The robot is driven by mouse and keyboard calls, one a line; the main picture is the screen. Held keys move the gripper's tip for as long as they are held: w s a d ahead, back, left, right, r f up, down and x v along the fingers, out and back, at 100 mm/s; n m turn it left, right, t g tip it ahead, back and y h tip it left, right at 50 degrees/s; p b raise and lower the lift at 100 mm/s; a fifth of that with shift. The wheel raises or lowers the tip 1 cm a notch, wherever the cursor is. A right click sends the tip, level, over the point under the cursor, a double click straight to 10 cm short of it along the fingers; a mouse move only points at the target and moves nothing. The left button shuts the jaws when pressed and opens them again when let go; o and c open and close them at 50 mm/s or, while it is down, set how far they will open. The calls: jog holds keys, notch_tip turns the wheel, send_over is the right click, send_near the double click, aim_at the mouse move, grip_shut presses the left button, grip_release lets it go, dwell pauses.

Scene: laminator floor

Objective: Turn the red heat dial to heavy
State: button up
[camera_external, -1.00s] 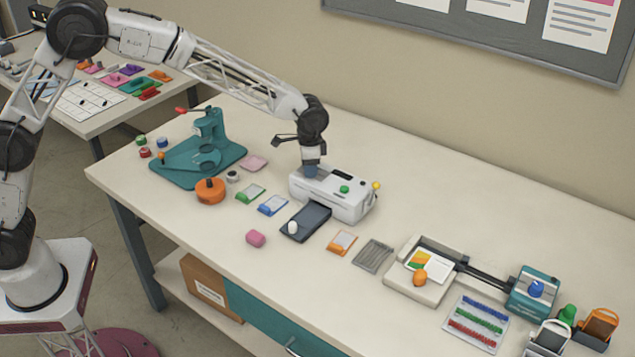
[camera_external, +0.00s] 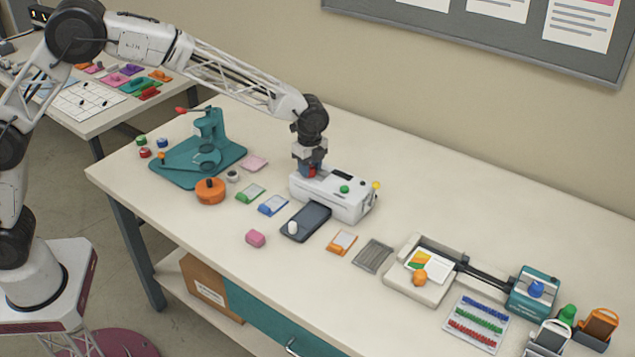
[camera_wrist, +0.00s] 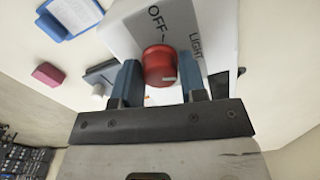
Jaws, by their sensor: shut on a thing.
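The red heat dial (camera_wrist: 160,66) sits on the white laminator (camera_external: 333,194). My gripper (camera_wrist: 160,85) is over the laminator's left end, with its two blue fingers on either side of the dial, shut on it. The word heavy is not visible. In the external view my gripper hides most of the dial, and only a bit of red shows.
A green button (camera_external: 344,189) and a yellow-tipped lever (camera_external: 376,185) are on the laminator's right part. A dark tray (camera_external: 306,222) with a white knob lies in front. A teal press (camera_external: 200,150) stands to the left.

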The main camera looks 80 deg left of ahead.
jog(key=m, duration=0.3)
jog(key=shift+m, duration=0.4)
jog(key=m, duration=0.4)
dwell(0.3)
jog(key=o, duration=0.9)
jog(key=shift+r, duration=0.1)
jog(key=shift+r, duration=3.85)
